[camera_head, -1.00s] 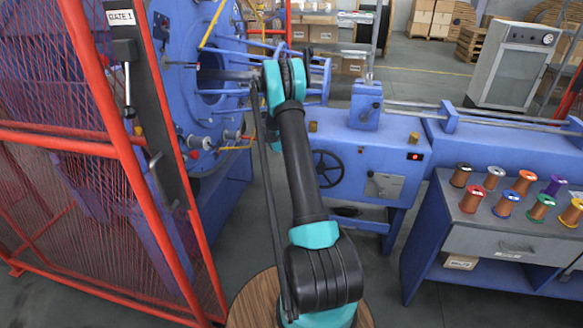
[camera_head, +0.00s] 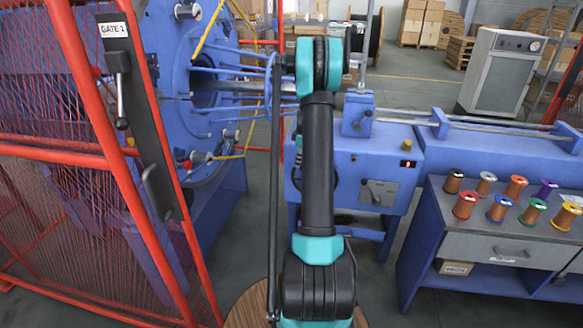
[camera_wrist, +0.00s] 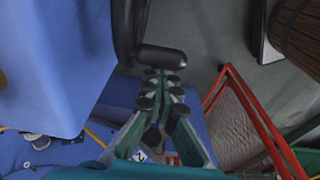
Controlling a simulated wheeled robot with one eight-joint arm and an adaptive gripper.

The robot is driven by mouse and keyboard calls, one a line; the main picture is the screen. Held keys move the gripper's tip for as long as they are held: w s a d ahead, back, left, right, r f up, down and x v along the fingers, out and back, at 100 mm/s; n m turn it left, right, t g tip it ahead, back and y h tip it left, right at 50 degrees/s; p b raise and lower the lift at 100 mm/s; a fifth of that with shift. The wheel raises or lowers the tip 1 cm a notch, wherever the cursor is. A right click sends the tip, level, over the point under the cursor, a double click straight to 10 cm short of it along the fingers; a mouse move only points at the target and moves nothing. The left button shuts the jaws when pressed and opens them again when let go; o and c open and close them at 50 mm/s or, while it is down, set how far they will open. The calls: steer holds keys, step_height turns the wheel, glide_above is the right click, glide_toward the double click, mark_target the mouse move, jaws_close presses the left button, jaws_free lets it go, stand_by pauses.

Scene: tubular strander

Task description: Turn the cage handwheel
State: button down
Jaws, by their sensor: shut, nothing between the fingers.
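The black handwheel (camera_head: 336,178) is on the front of the blue machine cabinet (camera_head: 375,160). My arm covers most of it in the head view, and only a sliver of rim shows. In the wrist view a dark curved rim (camera_wrist: 125,30) and a rounded black handle-like bar (camera_wrist: 160,58) are just beyond my fingertips; they look like part of the handwheel. My gripper (camera_wrist: 160,78) is shut and empty, its tips close to that bar. I cannot tell whether they touch it. My gripper is hidden behind my arm in the head view.
A red mesh fence with a gate post (camera_head: 150,130) stands close on the left. The large blue round machine plate (camera_head: 190,80) is behind it. A bench (camera_head: 490,240) with several coloured spools is on the right.

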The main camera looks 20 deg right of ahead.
steer(key=s+d+r+t+y, duration=0.1)
steer(key=s+d+r+y, duration=0.1)
steer(key=d, duration=0.3)
steer(key=shift+s, duration=0.75)
steer(key=shift+d, duration=0.1)
steer(key=shift+w, duration=0.1)
